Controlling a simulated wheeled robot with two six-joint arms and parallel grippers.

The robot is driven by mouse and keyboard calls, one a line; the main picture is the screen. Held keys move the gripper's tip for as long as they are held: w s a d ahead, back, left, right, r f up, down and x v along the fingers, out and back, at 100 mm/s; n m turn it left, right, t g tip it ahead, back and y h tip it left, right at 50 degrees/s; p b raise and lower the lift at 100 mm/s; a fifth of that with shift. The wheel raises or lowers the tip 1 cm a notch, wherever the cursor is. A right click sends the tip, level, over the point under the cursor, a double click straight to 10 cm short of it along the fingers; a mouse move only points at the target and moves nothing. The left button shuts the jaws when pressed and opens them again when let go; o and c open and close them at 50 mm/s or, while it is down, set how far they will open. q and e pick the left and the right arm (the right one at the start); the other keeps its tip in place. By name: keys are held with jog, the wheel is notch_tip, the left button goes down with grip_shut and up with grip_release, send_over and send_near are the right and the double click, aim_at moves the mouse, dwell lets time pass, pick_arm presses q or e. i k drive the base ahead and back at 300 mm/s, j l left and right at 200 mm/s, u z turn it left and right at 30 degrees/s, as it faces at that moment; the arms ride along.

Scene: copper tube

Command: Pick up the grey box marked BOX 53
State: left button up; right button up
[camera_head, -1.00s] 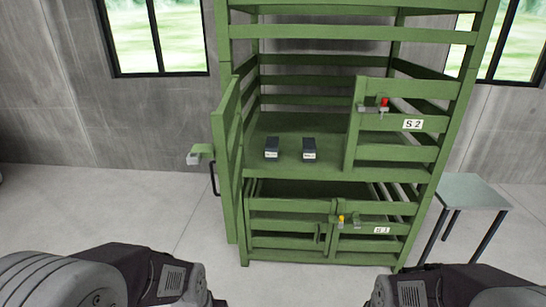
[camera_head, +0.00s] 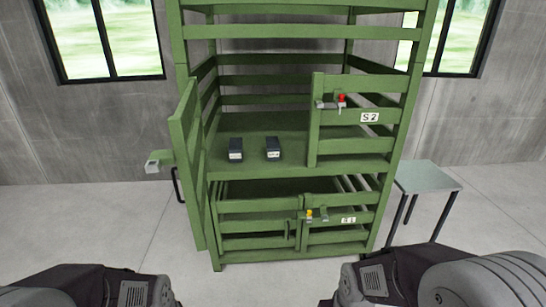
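Two small dark grey boxes sit side by side on the middle shelf of a green slatted rack (camera_head: 350,168). The left box (camera_head: 235,149) and the right box (camera_head: 272,148) each carry a small white label on the front. The print is too small to read, so I cannot tell which is BOX 53. My two arms show at the bottom left and bottom right corners, well short of the rack. Neither gripper's fingers are in view.
The rack's left door (camera_head: 188,165) stands open towards me; the right door (camera_head: 366,122), marked S2, is closed. Lower doors (camera_head: 258,222) are shut. A small grey table (camera_head: 428,177) stands right of the rack. The floor in front is clear.

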aim_at(235, 147)
jog(key=i+u, duration=0.2)
jog(key=u, duration=0.9)
jog(key=i+l+u, duration=0.1)
jog(key=u, duration=0.3)
jog(key=l+u, duration=0.6)
jog(key=u, duration=0.2)
jog(key=k+l+u, duration=0.1)
jog(key=l+u, duration=0.35)
jog(key=l, duration=1.35)
jog(key=l+z, duration=0.15)
jog(key=l, duration=0.75)
jog(key=i+l+z, duration=0.15)
jog(key=l, duration=0.75)
